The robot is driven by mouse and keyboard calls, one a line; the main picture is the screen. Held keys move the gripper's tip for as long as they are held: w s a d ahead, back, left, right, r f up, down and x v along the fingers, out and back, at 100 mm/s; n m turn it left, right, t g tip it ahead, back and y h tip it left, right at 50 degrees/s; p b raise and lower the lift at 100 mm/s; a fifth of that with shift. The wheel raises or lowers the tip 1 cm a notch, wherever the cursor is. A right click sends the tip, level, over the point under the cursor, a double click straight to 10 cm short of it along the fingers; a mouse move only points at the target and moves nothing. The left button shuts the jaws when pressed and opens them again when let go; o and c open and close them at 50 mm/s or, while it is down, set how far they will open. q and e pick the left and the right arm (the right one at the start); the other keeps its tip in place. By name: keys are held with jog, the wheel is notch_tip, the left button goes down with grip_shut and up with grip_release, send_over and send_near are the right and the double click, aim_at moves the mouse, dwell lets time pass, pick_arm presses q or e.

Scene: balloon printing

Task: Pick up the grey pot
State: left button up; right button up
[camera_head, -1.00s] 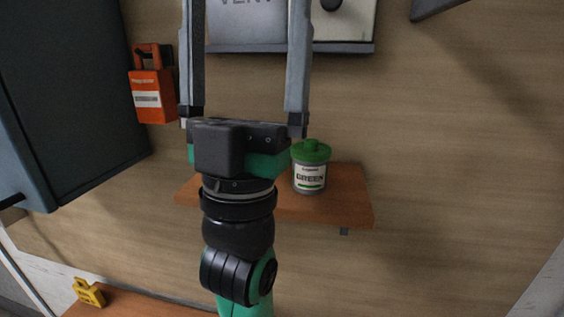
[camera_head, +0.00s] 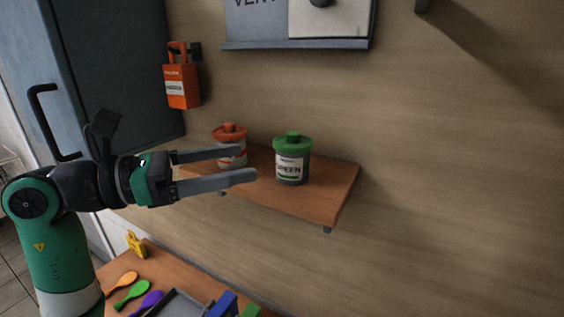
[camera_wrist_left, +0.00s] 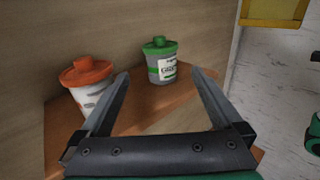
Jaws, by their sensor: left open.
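The grey pot (camera_head: 291,165) has a green lid and a white label reading "GREEN". It stands upright on the small wooden wall shelf (camera_head: 325,200). My left gripper (camera_head: 247,163) comes in from the left, level and open, its fingertips just short of this pot. In the left wrist view the grey pot (camera_wrist_left: 161,66) shows beyond and between the two open fingertips, with nothing held. A white pot with an orange-red lid (camera_head: 231,137) stands on the shelf to its left, partly behind my fingers; it also shows in the left wrist view (camera_wrist_left: 88,82). My right gripper is not in view.
An orange box (camera_head: 182,88) hangs on the wall above the shelf's left end. A dark cabinet (camera_head: 110,60) stands at the left. A lower table (camera_head: 185,272) holds coloured paddles and a tray. The wall right of the shelf is clear.

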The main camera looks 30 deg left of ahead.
aim_at(291, 134)
pick_arm(q)
jog(key=x, duration=0.5)
jog(key=shift+d+p, duration=0.15)
jog(key=shift+p, duration=0.2)
jog(key=p+x, duration=0.1)
jog(key=x, duration=0.4)
jog(key=shift+d+r, duration=0.1)
jog(key=c, duration=1.5)
jog(key=shift+r, duration=0.45)
notch_tip(291, 134, up, 3)
jog(key=shift+s+f, duration=0.1)
jog(key=shift+s, duration=0.05)
jog(key=s+a+r, duration=0.2)
jog(key=s+r, duration=0.1)
jog(key=s, duration=0.1)
jog(key=s+a+r+b, duration=0.1)
jog(key=s+a+r, duration=0.1)
jog(key=s+r, duration=0.1)
jog(key=s+a+r, duration=0.2)
jog(key=s+r, duration=0.1)
jog(key=s, duration=0.2)
jog(key=shift+s+r, duration=0.15)
jog(key=shift+s, duration=0.05)
